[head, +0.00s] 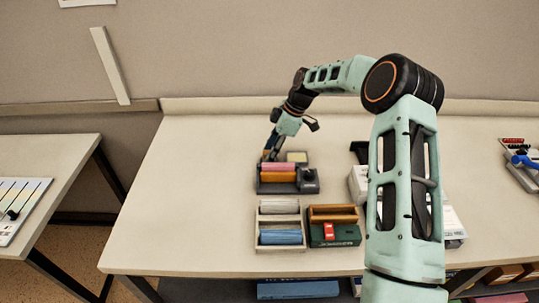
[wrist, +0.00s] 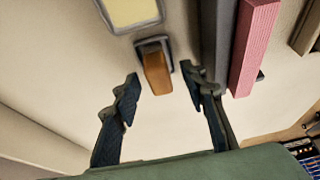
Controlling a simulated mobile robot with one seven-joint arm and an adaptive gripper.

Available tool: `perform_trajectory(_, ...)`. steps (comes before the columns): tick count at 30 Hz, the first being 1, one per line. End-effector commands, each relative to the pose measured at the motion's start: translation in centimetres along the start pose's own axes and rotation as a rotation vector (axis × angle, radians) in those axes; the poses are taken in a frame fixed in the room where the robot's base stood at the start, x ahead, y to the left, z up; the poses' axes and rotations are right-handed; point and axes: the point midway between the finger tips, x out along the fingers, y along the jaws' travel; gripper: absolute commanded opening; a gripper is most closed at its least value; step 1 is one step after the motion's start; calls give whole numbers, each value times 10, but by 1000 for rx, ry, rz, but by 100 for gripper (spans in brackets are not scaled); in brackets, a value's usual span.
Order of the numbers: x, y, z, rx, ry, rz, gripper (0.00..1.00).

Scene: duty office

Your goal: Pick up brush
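What looks like the brush (wrist: 157,70), a small block with an orange-brown top and a dark grey end, lies on the table in the wrist view. My gripper (wrist: 162,80) is open, with its two dark fingers apart. The brown part lies ahead of and between the fingertips, and nothing is held. I cannot tell whether the fingers are level with it. In the head view my gripper (head: 270,150) points down just behind a dark tray (head: 289,188). The brush cannot be made out there.
Pink (wrist: 252,45) and orange bars lie in the dark tray, close right of my fingers. A yellow pad (head: 297,157) is beside the gripper. The table's left is clear.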

Motion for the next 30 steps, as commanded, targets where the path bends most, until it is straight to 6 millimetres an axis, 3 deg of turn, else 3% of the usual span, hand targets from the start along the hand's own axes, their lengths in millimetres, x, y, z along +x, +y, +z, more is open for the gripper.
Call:
perform_trajectory(8, 4, 0, 0, 0, 0, 0, 38)
perform_trajectory(18, 3, 0, 0, 0, 0, 0, 1)
perform_trajectory(30, -3, 1, -2, 0, 0, 3, 0)
